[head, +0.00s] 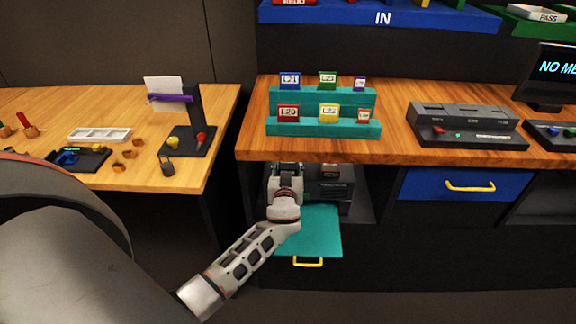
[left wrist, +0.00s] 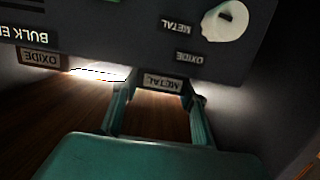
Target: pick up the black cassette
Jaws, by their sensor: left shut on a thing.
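My left gripper (head: 286,168) reaches into the open compartment under the wooden counter in the head view. In the left wrist view, its two fingers (left wrist: 160,92) are shut on a dark thing with a tan METAL label (left wrist: 161,82). This may be the black cassette; most of it is hidden, and I cannot make out its body. It is right by the lower edge of a dark machine (left wrist: 130,38) with a white knob, printed with BULK, METAL and OXIDE. The machine also shows in the head view (head: 334,188). My right gripper is not in view.
A second tan label, OXIDE (left wrist: 41,58), is by the machine's edge. A teal flap (head: 312,236) with a yellow handle is open below my wrist. A blue drawer (head: 425,183) is to the right. A teal stepped rack (head: 360,101) stands on the counter above.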

